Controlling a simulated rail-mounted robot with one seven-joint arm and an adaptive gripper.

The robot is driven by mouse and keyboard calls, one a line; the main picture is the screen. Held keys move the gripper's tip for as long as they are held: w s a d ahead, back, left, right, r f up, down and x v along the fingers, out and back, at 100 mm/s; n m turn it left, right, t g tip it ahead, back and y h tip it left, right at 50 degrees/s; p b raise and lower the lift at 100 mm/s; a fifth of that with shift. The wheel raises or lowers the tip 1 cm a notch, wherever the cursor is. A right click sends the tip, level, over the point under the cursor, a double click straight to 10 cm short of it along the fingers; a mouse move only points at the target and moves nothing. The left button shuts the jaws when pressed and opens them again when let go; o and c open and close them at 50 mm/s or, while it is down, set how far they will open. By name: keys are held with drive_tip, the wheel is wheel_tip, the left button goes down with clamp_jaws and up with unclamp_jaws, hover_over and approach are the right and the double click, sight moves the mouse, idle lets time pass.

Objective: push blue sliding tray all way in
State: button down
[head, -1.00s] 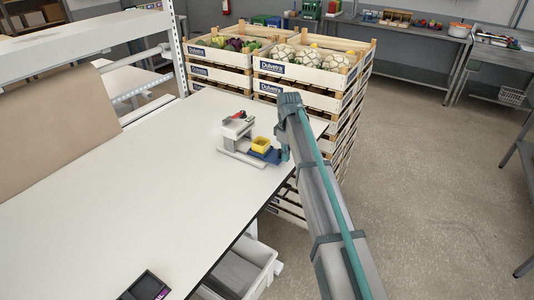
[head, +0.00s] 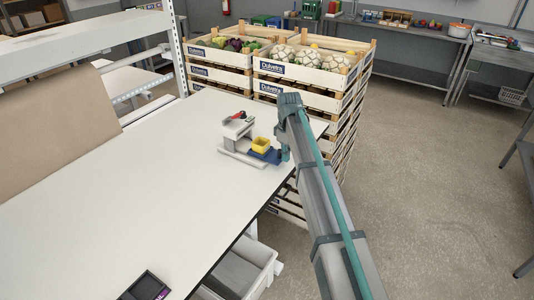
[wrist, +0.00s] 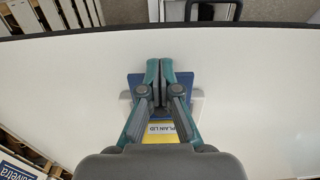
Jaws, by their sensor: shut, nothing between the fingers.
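The blue sliding tray (head: 267,156) sticks out of the right side of a small white fixture (head: 236,147) on the white table. A yellow box (head: 261,144) sits on the tray. In the wrist view the blue tray (wrist: 183,79) shows around my fingers, with the yellow box (wrist: 160,131) partly hidden behind my gripper. My gripper (wrist: 160,64) is shut and empty, at the tray's outer end. In the head view my gripper is mostly hidden by my arm; I cannot tell whether it touches the tray.
A red item (head: 236,117) lies on top of the fixture. The table's dark edge (head: 232,244) runs close by the tray. Stacked wooden crates (head: 310,75) of vegetables stand behind the table. The table surface (head: 130,190) to the left is clear.

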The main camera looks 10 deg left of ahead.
drive_tip(key=shift+w+a, duration=0.15)
drive_tip(key=shift+a, duration=0.15)
